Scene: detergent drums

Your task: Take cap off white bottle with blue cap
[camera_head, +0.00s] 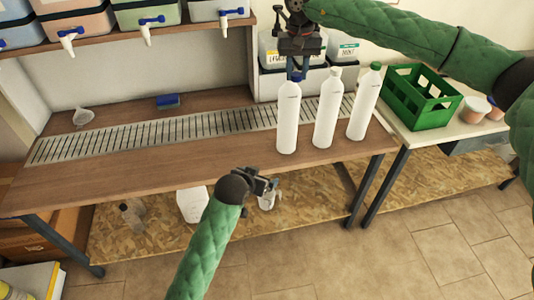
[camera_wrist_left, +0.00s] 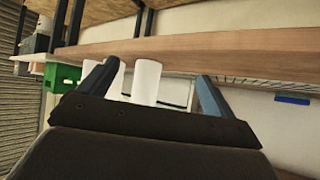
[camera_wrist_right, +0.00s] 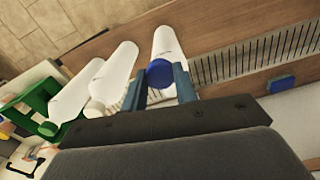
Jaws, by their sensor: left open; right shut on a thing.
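The white bottle with the blue cap stands upright on the table (camera_head: 290,118), leftmost of three white bottles; it also shows in the right wrist view (camera_wrist_right: 168,44). Its blue cap (camera_wrist_right: 160,73) sits at the bottle's top, between the fingers of my right gripper (camera_head: 297,72), which comes from above and is shut on it. In the head view the gripper mostly hides the cap. My left gripper (camera_head: 264,187) is open and empty in front of the table's front edge, well apart from the bottles. Its two fingers show spread in the left wrist view (camera_wrist_left: 155,85).
A white-capped bottle (camera_head: 327,110) and a green-capped bottle (camera_head: 364,103) stand close to the right. A green crate (camera_head: 420,118) is on the side table. A slotted grate (camera_head: 190,130) and a blue sponge (camera_head: 168,101) lie behind. The table's left part (camera_head: 110,178) is clear.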

